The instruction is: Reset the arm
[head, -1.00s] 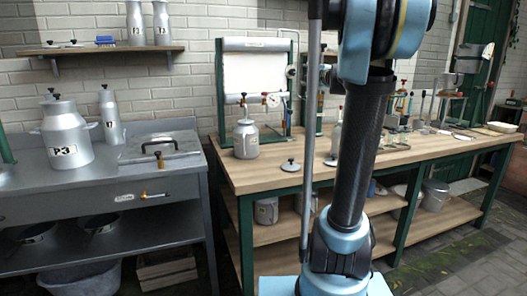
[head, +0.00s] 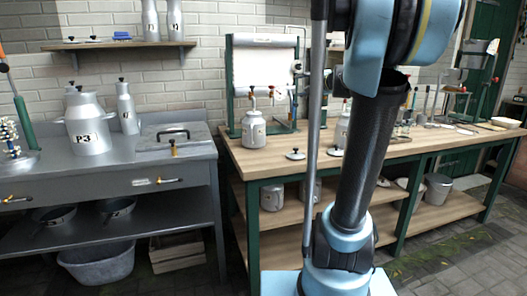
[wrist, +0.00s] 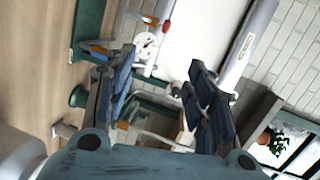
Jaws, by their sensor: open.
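In the wrist view my gripper (wrist: 160,90) is open, with its two dark padded fingers apart and nothing between them. Beyond the fingers a round white gauge (wrist: 146,44) and a green frame show, tilted in the picture. In the head view my arm rises across the right of the middle and leaves at the top edge. My gripper is not visible in the head view.
A wooden workbench (head: 262,161) holds a small metal can (head: 254,130) and a green frame with a white panel (head: 265,72). A grey metal bench (head: 108,176) at left carries a churn marked P3 (head: 88,126). Open paved floor (head: 455,245) lies at right.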

